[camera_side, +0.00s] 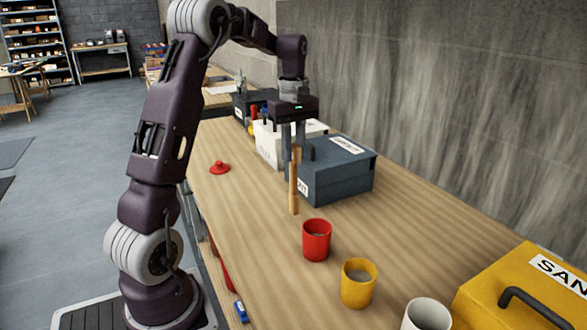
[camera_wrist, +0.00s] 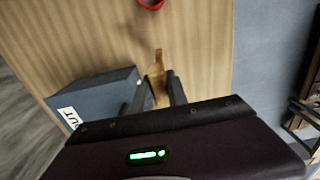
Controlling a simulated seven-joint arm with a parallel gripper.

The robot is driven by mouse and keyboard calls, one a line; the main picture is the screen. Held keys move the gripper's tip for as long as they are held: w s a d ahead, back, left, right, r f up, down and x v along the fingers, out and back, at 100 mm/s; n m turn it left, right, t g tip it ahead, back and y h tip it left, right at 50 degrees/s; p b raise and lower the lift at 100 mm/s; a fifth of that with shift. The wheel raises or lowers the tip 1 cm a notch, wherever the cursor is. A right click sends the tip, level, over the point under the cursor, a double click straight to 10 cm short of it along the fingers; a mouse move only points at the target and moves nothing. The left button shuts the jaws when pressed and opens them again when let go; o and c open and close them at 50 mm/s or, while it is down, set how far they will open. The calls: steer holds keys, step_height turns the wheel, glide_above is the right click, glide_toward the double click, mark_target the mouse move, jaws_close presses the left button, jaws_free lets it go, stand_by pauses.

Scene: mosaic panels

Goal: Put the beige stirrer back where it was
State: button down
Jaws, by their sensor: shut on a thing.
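The beige stirrer (camera_side: 294,185) is a long wooden stick, held upright in my gripper (camera_side: 293,150). My gripper is shut on its upper part. In the side view its lower end hangs near the table, beside the dark grey box; I cannot tell the exact gap below it. In the wrist view the stirrer (camera_wrist: 157,85) shows between the two fingers of my gripper (camera_wrist: 160,82). A red cup (camera_side: 317,241), a yellow cup (camera_side: 358,285) and a white cup (camera_side: 428,315) stand in a row in front of it.
A dark grey box (camera_side: 338,172) stands right behind the stirrer, with a white box (camera_side: 268,146) farther back. A yellow box (camera_side: 530,290) stands at the front right.

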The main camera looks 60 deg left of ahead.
mark_target(293, 180)
steer(key=shift+f, duration=1.25)
steer(key=shift+f, duration=0.15)
steer(key=c, duration=1.3)
jaws_free()
